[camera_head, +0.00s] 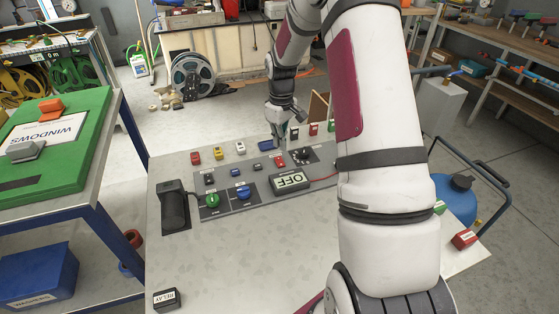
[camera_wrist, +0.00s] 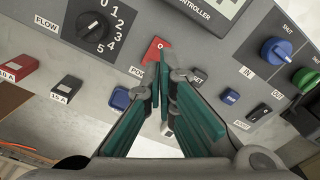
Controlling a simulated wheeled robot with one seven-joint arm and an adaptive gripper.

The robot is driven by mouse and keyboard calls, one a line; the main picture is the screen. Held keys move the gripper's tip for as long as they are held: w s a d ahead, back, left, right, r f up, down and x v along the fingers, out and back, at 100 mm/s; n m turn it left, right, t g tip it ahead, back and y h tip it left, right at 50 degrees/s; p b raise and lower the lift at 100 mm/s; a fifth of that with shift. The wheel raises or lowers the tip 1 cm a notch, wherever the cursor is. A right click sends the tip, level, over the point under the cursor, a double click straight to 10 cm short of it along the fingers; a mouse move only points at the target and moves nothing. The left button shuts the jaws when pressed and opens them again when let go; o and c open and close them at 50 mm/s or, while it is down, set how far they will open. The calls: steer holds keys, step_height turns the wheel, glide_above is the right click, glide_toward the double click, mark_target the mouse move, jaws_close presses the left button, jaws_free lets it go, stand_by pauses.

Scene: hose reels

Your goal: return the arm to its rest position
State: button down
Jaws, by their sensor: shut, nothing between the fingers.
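My arm (camera_head: 375,120) reaches from the lower right over the grey table, bent at the elbow so its end hangs down at the far side. My gripper (camera_head: 278,141) points down over the control panel (camera_head: 240,203). In the wrist view, the teal fingers of my gripper (camera_wrist: 166,78) are together and empty. Their tips are beside the red power switch (camera_wrist: 154,50); I cannot tell whether they touch it. The flow dial (camera_wrist: 92,26) is to the left of the tips. The controller display (camera_head: 290,181) reads OFF.
The grey table (camera_head: 250,265) has a clear front area, with a relay box (camera_head: 166,299) near its edge. A black handset (camera_head: 173,208) stands at the left. A blue tank (camera_head: 455,200) stands to the right.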

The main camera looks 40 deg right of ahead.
stand_by(0.3)
steer(key=s+a+r+t, duration=0.1)
steer(key=s+a+r, duration=0.25)
steer(key=r, duration=0.25)
steer(key=s+a+r+m+h, duration=0.1)
steer(key=s+a+r, duration=0.25)
steer(key=r, duration=0.25)
steer(key=s+a+r+t, duration=0.1)
steer(key=s+a+r, duration=0.1)
steer(key=a+r, duration=0.4)
steer(key=s+a+r+t, duration=0.1)
steer(key=s+a+r, duration=0.1)
steer(key=s, duration=0.4)
steer(key=s+a+r+m+t, duration=0.1)
steer(key=s+a+r, duration=0.1)
steer(key=s, duration=0.5)
steer(key=s+a+r+y, duration=0.1)
steer(key=s+a+r, duration=0.1)
steer(key=s+a, duration=0.2)
steer(key=s, duration=0.3)
steer(key=shift+a+m+t, duration=0.3)
steer(key=shift+m+t, duration=0.1)
steer(key=shift+s, duration=0.2)
